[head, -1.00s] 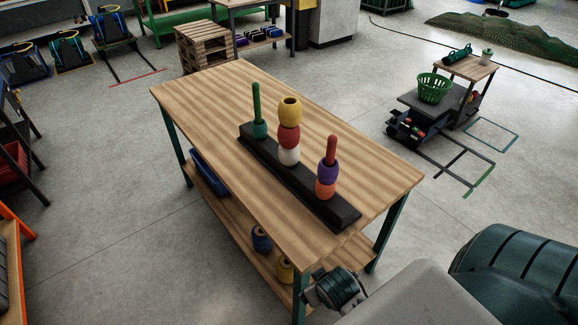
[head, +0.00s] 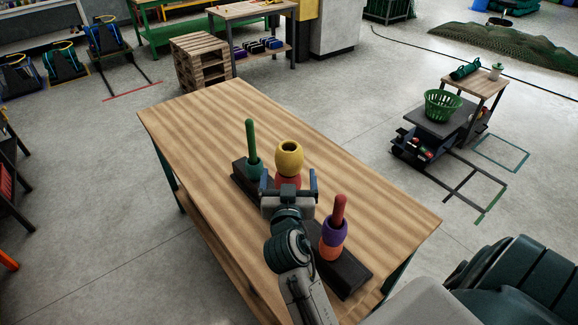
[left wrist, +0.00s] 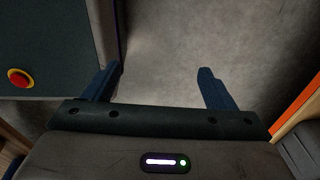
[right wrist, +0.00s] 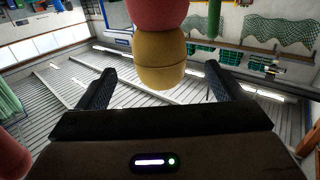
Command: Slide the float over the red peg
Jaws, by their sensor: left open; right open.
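The red peg (head: 339,209) rises from the near right end of the black base (head: 345,272), with a purple float (head: 334,231) above an orange float (head: 331,249) around it. A yellow float (head: 289,160) tops the middle stack, over a red float (head: 288,181); the lower stack is hidden by my right gripper (head: 289,184). That gripper is open, just in front of this stack. In the right wrist view the yellow float (right wrist: 160,66) appears between and beyond its fingers, untouched as far as I can tell. My left gripper (left wrist: 158,85) is open and empty over floor.
A green peg (head: 250,137) with a teal float (head: 254,167) stands at the base's far left end. The wooden table (head: 210,125) is otherwise clear. A cart with a green basket (head: 442,105) stands apart at right.

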